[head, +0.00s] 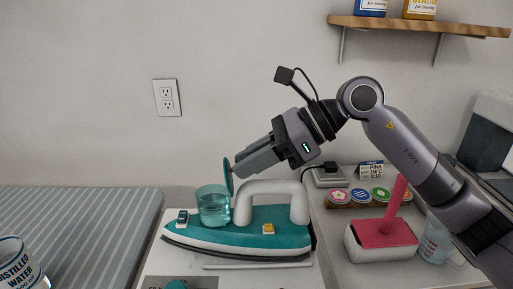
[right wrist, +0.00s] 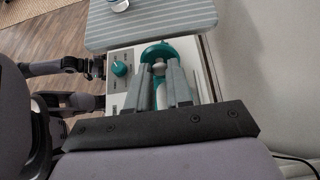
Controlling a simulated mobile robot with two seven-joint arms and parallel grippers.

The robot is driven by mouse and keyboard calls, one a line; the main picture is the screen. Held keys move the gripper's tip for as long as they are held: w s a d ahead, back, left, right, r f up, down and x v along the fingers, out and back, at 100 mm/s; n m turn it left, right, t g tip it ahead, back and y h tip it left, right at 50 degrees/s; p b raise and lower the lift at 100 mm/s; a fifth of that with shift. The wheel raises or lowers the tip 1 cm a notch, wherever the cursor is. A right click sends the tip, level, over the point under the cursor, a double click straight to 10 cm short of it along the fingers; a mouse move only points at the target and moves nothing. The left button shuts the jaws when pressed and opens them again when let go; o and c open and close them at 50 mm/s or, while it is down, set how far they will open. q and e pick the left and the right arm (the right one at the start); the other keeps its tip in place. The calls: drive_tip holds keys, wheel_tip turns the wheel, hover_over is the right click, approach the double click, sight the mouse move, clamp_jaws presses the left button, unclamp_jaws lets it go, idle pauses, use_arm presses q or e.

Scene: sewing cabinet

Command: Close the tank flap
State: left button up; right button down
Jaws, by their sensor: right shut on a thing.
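The teal and white iron (head: 262,236) lies on a white station, its nose to the left in the head view. A clear teal tank (head: 213,207) stands on its front part. The tank flap (head: 228,177), a thin teal disc, stands upright, open, at the tank's right rim. My right gripper (head: 235,169) reaches in from the upper right and is shut on the flap near its edge. My left gripper is not seen in the head view.
Right of the iron stand a red-topped block with an upright handle (head: 385,235), several round colored lids (head: 358,196) and a clear cup (head: 436,240). A shelf (head: 420,27) hangs above.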

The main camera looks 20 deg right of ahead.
drive_tip(key=shift+w+a+r+g+h+p, duration=0.15)
drive_tip(key=shift+a+r+h+p, duration=0.15)
drive_tip(key=shift+r+h+p, duration=0.25)
drive_tip(key=shift+a+r+g+h+p, duration=0.15)
drive_tip(key=shift+a+r+h+p, duration=0.15)
drive_tip(key=shift+p, duration=0.4)
drive_tip(key=a+h+p, duration=0.1)
drive_tip(key=p, duration=0.1)
drive_tip(key=a+g+h+p, duration=0.1)
drive_tip(key=h, duration=0.1)
drive_tip(key=shift+w+a+h+p, duration=0.1)
drive_tip(key=shift+w+h+p, duration=0.15)
drive_tip(key=shift+w+p, duration=0.15)
drive_tip(key=w+a+f+g+h+p, duration=0.1)
drive_tip(key=a+h, duration=0.4)
drive_tip(key=h, duration=0.5)
drive_tip(key=shift+w+a+f+g+p, duration=0.3)
drive_tip(key=shift+f+g+p, duration=0.6)
drive_tip(key=shift+f, duration=0.45)
drive_tip(key=shift+s+f+h, duration=0.1)
drive_tip(key=shift+h, duration=0.2)
drive_tip(key=c, duration=1)
unclamp_jaws()
